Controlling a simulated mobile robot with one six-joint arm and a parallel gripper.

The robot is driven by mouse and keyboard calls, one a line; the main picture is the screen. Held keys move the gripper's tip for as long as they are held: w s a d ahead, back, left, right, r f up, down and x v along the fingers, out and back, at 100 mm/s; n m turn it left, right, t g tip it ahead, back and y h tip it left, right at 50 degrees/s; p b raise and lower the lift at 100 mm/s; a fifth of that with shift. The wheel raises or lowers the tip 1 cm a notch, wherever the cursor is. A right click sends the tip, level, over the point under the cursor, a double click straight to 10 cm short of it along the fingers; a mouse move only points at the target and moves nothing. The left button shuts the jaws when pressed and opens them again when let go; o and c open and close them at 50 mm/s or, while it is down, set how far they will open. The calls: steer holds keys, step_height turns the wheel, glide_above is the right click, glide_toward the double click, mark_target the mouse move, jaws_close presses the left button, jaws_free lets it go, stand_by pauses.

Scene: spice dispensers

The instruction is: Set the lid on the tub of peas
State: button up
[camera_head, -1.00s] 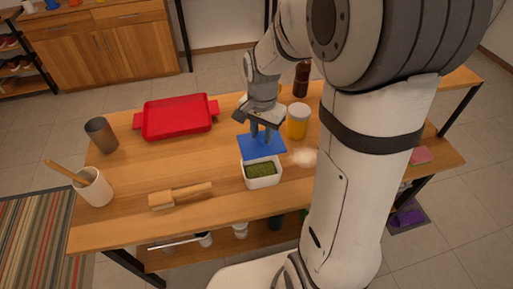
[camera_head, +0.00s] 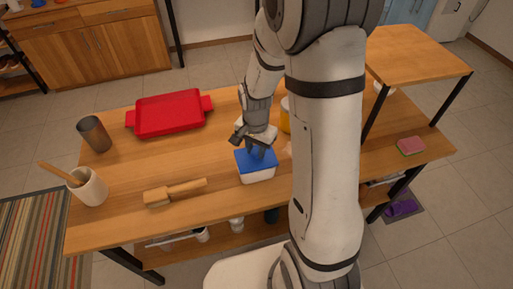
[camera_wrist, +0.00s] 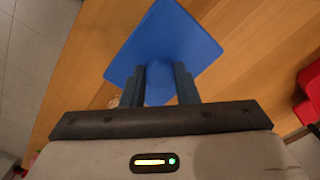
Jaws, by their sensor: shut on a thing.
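The tub of peas (camera_head: 261,176) is white and stands on the wooden table, left of my arm in the head view. The blue lid (camera_head: 243,160) lies over the tub's top, hiding the peas. I cannot tell whether it is seated on the rim or slightly above it. My gripper (camera_head: 257,150) points down, shut on the lid's raised handle. In the wrist view, the lid (camera_wrist: 165,40) fills the space past the fingers, with its round blue handle between them. The tub is not visible there.
A red tray (camera_head: 170,113), a dark cup (camera_head: 94,134) and a white crock (camera_head: 88,187) stand farther left. A yellow jar (camera_head: 285,115) is close behind the gripper. A sponge (camera_head: 411,146) lies at right.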

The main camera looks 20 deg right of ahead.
mark_target(255, 151)
steer(key=shift+f+b, duration=0.4)
steer(key=shift+f, duration=0.05)
steer(key=o, duration=1)
steer(key=shift+r, duration=0.1)
steer(key=shift+c, duration=0.2)
steer(key=shift+r+p, duration=0.55)
steer(key=shift+p, duration=0.05)
step_height(255, 151, up, 11)
steer(key=s+r+n+t, duration=0.1)
steer(key=s+r+n, duration=0.3)
steer(key=s, duration=0.3)
steer(key=s+r+n+t, duration=0.2)
steer(key=s+r+n, duration=0.1)
steer(key=s+n, duration=0.2)
steer(key=shift+s+d+r+b, duration=0.3)
steer(key=shift+s+r, duration=0.05)
steer(key=shift+s, duration=0.7)
